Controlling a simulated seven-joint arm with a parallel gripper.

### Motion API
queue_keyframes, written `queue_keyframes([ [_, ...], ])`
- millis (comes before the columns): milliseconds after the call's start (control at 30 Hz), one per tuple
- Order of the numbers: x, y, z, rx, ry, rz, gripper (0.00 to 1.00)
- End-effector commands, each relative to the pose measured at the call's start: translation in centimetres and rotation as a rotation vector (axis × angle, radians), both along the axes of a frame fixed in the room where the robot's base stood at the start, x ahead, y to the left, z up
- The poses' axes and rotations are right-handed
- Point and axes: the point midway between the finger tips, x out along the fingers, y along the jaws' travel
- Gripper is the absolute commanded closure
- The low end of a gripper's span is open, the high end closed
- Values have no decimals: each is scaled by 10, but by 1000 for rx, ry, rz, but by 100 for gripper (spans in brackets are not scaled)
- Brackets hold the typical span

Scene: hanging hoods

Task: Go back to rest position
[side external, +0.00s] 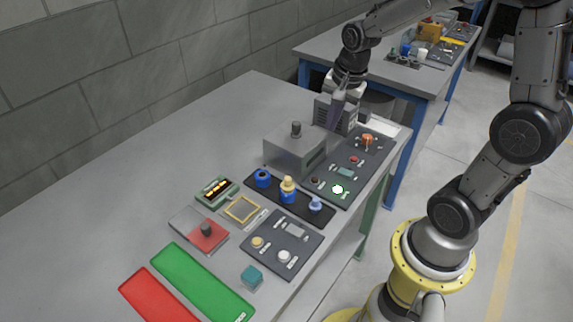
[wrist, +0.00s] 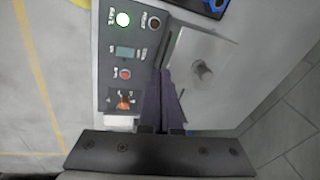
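My gripper (side external: 335,118) is above the far end of the table, just behind a grey box-shaped hood with a dark knob (side external: 296,148). In the wrist view, its two dark fingers (wrist: 163,95) lie close together and look shut, with nothing seen between them. The hood also shows in the wrist view (wrist: 195,80), to the right of the fingers. A dark control panel (side external: 345,172) lies beside the hood, with a lit green-white button (side external: 338,189) and an orange-red knob (side external: 367,139). The fingertips overlap the hood's edge in view; I cannot tell whether they touch it.
A dark tray (side external: 265,193) holds blue and yellow pieces. Nearer are a second panel (side external: 268,250), a red-based plate (side external: 208,238), a teal block (side external: 252,276), and green (side external: 200,284) and red (side external: 152,298) mats. The table's left side is clear. A second table (side external: 320,50) stands behind.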

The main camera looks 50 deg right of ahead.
Motion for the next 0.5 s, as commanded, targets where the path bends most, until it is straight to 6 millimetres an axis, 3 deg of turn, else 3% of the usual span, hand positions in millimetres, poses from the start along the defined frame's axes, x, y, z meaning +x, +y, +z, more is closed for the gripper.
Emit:
queue_keyframes([
  [33, -6, 17, 25, -26, -56, 79, 100],
  [200, -44, 61, 78, -119, -178, 386, 100],
  [333, -84, 86, 101, -211, -249, 654, 100],
  [500, -133, 101, 102, -341, -272, 1000, 100],
])
